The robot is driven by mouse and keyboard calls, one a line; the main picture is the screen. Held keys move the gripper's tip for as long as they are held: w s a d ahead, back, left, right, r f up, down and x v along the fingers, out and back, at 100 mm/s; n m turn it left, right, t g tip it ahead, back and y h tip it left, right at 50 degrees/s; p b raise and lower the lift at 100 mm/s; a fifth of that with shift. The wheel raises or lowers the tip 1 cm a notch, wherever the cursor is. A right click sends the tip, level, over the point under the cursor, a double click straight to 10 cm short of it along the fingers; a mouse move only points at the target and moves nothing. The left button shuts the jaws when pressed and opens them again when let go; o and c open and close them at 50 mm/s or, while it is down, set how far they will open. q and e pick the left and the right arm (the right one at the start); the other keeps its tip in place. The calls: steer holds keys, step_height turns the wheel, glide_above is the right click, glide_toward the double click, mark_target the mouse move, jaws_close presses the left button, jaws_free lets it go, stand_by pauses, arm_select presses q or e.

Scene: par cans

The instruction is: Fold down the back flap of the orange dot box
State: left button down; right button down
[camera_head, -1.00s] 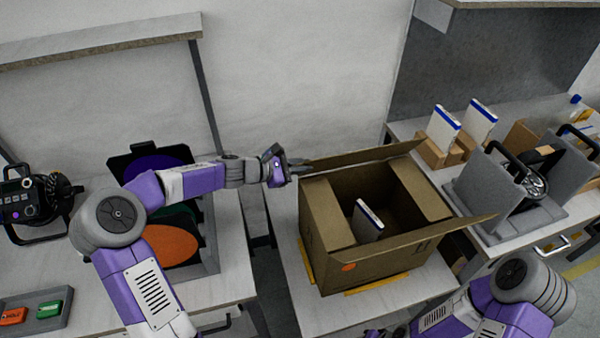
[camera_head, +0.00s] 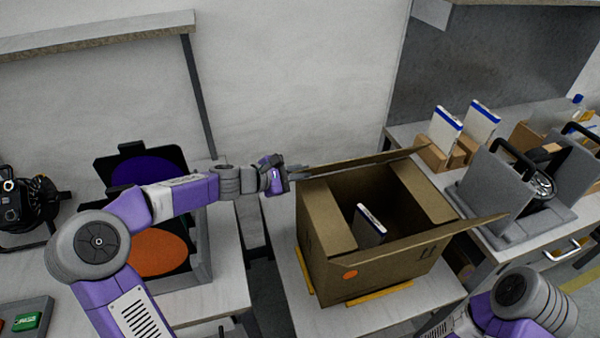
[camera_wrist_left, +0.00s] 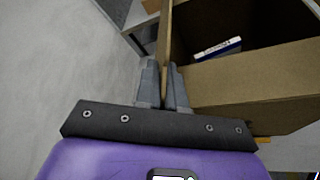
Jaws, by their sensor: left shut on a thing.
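The orange dot box (camera_head: 385,272) is an open brown carton with an orange dot on its near side, on the middle table. Its back flap (camera_head: 372,162) stands out along the far edge, seen nearly edge-on. My left gripper (camera_head: 296,173) is at the left end of this flap. In the left wrist view, the gripper (camera_wrist_left: 164,92) has a finger on each side of the flap (camera_wrist_left: 165,40) and is shut on it.
A white and blue booklet (camera_head: 370,222) stands inside the box. A grey holder (camera_head: 510,195) and more booklets (camera_head: 446,128) are on the right table. A black case with coloured discs (camera_head: 150,165) is on the left table.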

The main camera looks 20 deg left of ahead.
arm_select(q)
steer(key=c, duration=1.3)
jaws_free()
steer(key=shift+a, duration=0.1)
steer(key=p+v, duration=0.1)
steer(key=v, duration=0.6)
steer(key=shift+s+a+r, duration=0.1)
steer(key=shift+s+a, duration=0.05)
steer(key=shift+s, duration=0.05)
